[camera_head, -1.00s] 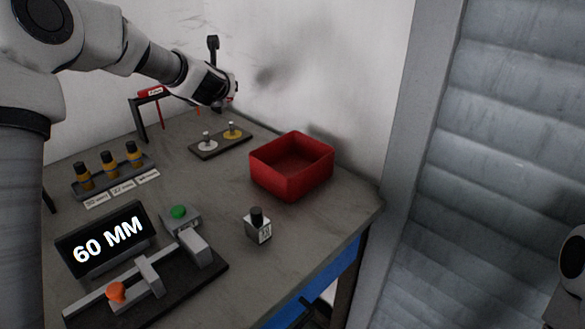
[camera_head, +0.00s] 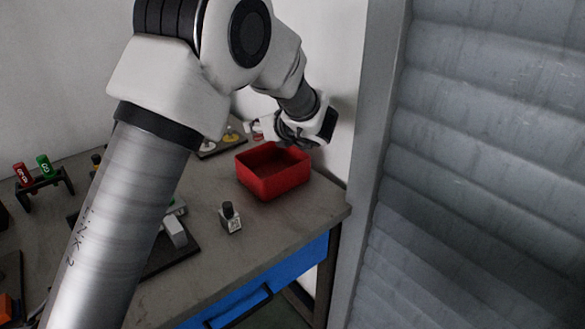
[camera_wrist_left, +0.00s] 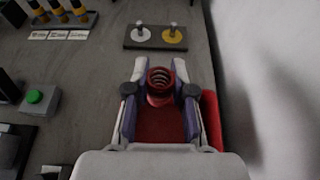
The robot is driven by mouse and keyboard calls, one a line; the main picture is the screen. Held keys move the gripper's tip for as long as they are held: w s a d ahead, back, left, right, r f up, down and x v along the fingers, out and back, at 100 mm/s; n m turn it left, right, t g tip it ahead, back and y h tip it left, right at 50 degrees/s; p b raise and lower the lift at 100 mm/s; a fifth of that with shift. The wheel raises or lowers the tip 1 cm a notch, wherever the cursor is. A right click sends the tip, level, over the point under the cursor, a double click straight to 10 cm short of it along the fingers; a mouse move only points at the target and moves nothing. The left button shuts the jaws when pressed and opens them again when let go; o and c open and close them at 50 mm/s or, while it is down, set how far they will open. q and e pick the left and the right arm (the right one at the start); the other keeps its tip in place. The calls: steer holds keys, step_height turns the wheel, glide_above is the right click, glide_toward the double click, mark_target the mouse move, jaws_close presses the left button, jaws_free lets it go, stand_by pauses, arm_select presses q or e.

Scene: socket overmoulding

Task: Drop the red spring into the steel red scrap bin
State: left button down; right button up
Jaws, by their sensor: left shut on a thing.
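The red spring (camera_wrist_left: 160,84) is held between the two fingertips of my left gripper (camera_wrist_left: 160,90) in the left wrist view. In the head view my left gripper (camera_head: 262,132) is over the back edge area of the red scrap bin (camera_head: 272,182), an open box on the table. The spring is too small to make out clearly there. In the left wrist view the bin (camera_wrist_left: 212,115) shows below and behind the fingers, partly hidden by them. My right gripper is out of view.
A dark plate with a white and a yellow disc (camera_wrist_left: 156,37) lies beyond the fingertips. A wall rises close behind the bin. My left arm hides much of the table's left part.

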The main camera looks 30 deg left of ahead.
mark_target(266, 146)
arm_select(q)
steer(key=shift+w+d+f, duration=0.1)
steer(key=shift+d+f, duration=0.2)
steer(key=shift+f, duration=0.2)
steer(key=shift+w+d+f, duration=0.1)
steer(key=shift+d+f, duration=0.15)
steer(key=shift+f, duration=0.25)
steer(key=f, duration=0.1)
steer(key=f+b, duration=0.1)
steer(key=f, duration=0.1)
steer(key=shift+w+d+m+t, duration=0.1)
steer(key=shift+d+m+t, duration=0.2)
steer(key=shift+d, duration=0.05)
steer(key=shift+a+f+b, duration=0.15)
steer(key=shift+f+b, duration=0.15)
steer(key=shift+f, duration=0.1)
steer(key=c, duration=0.9)
jaws_free()
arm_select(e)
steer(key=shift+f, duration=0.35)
arm_select(q)
steer(key=shift+r, duration=0.1)
